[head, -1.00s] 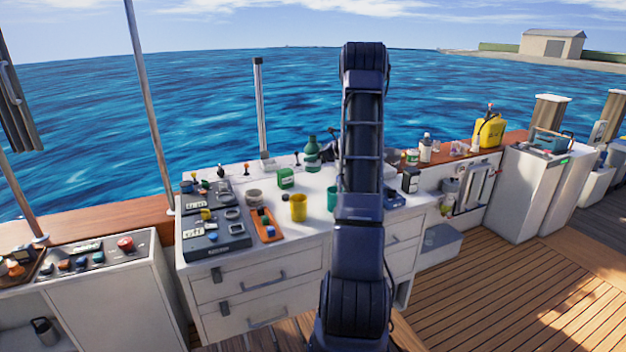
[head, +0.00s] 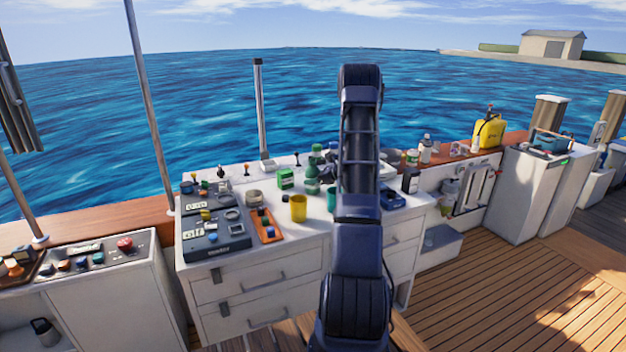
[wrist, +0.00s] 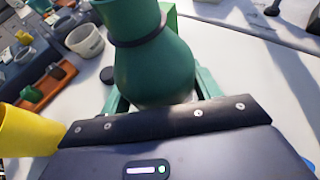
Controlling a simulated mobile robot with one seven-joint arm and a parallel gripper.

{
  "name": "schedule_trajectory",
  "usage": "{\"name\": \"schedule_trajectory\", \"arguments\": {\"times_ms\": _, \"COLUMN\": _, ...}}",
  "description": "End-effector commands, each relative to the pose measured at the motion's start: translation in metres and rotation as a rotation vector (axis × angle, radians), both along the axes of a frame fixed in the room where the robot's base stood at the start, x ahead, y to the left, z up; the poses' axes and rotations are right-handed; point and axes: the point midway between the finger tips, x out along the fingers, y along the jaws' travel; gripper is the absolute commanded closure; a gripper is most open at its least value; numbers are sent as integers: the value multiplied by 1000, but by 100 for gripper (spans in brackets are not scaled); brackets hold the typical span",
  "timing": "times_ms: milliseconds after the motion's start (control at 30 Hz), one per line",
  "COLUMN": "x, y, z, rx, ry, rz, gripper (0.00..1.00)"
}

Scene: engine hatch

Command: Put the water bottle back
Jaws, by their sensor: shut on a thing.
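The water bottle (head: 312,171) is green, with a rounded body and a narrower neck. It stands about upright over the white counter, just left of my arm, in the head view. In the wrist view the bottle (wrist: 152,68) fills the space between the fingers and has a dark band around its neck. My gripper (wrist: 158,98) is shut on its body. In the head view my arm partly hides the gripper. I cannot tell whether the bottle's base touches the counter (head: 285,230).
A yellow cup (head: 298,208) and a teal cup (head: 331,200) stand close in front. A green box (head: 285,178) is just left of the bottle. An orange tray (head: 267,226) and control panels lie further left. Some bare white counter shows around the cups.

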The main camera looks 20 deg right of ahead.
Motion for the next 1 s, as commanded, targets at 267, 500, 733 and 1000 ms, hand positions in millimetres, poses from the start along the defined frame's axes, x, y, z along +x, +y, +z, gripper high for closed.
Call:
{"name": "schedule_trajectory", "arguments": {"times_ms": 267, "x": 0, "y": 0, "z": -1, "rx": 0, "ry": 0, "rz": 0, "gripper": 70}}
{"name": "schedule_trajectory", "arguments": {"times_ms": 500, "x": 0, "y": 0, "z": -2, "rx": 0, "ry": 0, "rz": 0, "gripper": 16}}
{"name": "schedule_trajectory", "arguments": {"times_ms": 733, "x": 0, "y": 0, "z": 0, "rx": -1, "ry": -1, "rz": 0, "gripper": 16}}
{"name": "schedule_trajectory", "arguments": {"times_ms": 1000, "x": -21, "y": -22, "z": 14, "rx": -1, "ry": -1, "rz": -4, "gripper": 16}}
